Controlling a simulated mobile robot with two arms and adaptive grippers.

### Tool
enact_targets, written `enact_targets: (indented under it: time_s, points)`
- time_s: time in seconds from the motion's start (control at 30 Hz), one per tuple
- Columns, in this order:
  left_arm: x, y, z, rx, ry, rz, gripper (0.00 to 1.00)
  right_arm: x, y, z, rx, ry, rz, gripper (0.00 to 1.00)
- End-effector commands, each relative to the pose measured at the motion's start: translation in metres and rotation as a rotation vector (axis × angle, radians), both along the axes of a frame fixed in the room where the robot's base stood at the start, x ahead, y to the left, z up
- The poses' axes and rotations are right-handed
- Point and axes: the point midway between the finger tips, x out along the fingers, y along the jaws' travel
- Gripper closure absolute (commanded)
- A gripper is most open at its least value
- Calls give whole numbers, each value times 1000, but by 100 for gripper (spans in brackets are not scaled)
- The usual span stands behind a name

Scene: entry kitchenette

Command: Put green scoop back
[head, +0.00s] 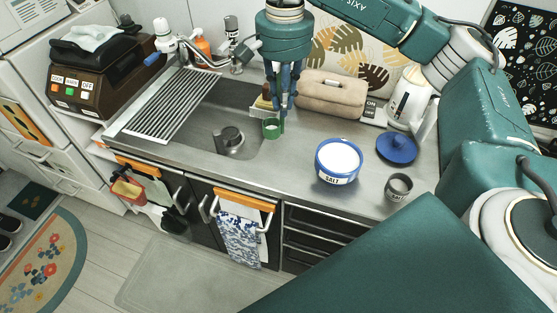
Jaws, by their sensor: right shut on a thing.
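My right gripper (284,108) points down over the counter at the right edge of the sink. It is shut on the green scoop (272,128), whose small cup shows just below and left of the fingers. The fingers hide part of the scoop, and I cannot tell whether it touches the counter. A white tub with a blue rim marked SALT (338,176) stands open on the counter to the right, with white contents. A blue round lid (397,149) with a knob lies right of the tub. My left gripper is not in view.
A grey cup (398,187) stands near the counter's front edge. A beige roll-like case (332,95) and a white kettle (409,98) stand at the back. A drying rack (172,105) covers the sink's left side. Counter between scoop and tub is clear.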

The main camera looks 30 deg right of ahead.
Motion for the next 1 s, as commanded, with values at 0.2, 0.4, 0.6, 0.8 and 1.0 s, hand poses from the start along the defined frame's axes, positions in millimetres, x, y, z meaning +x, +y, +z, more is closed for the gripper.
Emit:
enact_targets:
  time_s: [0.2,0.4,0.6,0.8,1.0]
  points:
    - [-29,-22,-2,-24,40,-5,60,21,-37,28,0,1,-346,100]
    - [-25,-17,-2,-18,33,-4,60,22,-39,29,-3,1,-374,100]
    - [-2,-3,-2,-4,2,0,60,21,-39,20,-3,4,-371,100]
    - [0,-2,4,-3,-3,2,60,19,-40,-23,-6,9,-372,100]
    - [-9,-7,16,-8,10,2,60,19,-40,-76,-5,8,-371,100]
